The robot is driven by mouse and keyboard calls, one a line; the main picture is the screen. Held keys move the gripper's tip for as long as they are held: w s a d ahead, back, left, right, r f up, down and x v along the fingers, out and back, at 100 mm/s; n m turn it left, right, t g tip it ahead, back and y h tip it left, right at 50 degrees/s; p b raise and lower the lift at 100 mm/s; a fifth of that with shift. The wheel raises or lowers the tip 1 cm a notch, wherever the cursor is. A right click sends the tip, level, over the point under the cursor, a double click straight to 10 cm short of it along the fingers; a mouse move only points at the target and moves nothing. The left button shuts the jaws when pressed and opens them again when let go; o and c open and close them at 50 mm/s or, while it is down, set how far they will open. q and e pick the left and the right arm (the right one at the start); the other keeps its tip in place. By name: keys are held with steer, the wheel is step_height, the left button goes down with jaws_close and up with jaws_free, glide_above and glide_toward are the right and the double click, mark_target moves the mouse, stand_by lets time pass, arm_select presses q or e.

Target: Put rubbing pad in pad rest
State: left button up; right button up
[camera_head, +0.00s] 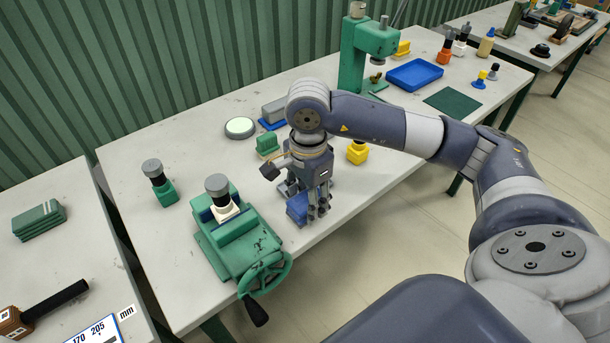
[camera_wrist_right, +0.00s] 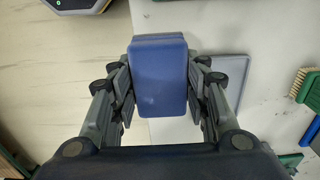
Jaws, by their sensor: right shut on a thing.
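My right gripper (camera_head: 318,212) is shut on a blue block-shaped pad (camera_head: 297,208), low near the front edge of the middle table. In the right wrist view the pad (camera_wrist_right: 160,75) sits between the two fingers of the gripper (camera_wrist_right: 160,85). A flat grey plate with a thin rim (camera_wrist_right: 225,80) lies beside the pad on the right in that view; it may be the pad rest, but I cannot be sure. The pad appears apart from it. In the head view the gripper mostly hides this plate. My left gripper is not in view.
A green vise (camera_head: 238,245) with a handwheel stands left of the gripper. A green brush (camera_head: 267,143) is behind it and a yellow block (camera_head: 357,152) to the right. A round disc (camera_head: 240,127) and a green press (camera_head: 358,55) stand farther back. Bare tabletop lies around (camera_head: 190,135).

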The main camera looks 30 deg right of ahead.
steer(key=w+d+p, duration=0.1)
steer(key=w+d, duration=0.1)
steer(key=w, duration=0.1)
steer(key=w+d, duration=0.2)
steer(key=w, duration=0.1)
steer(key=w+d+f+p, duration=0.1)
steer(key=w+d, duration=0.1)
steer(key=w, duration=0.2)
steer(key=shift+p, duration=0.35)
step_height(320, 180, down, 4)
steer(key=shift+r+p, duration=0.25)
steer(key=shift+p, duration=0.5)
steer(key=shift+d, duration=0.1)
steer(key=shift+f, duration=0.1)
steer(key=shift+f+b, duration=0.15)
steer(key=shift+b, duration=0.15)
steer(key=o, duration=0.9)
steer(key=shift+o, duration=0.2)
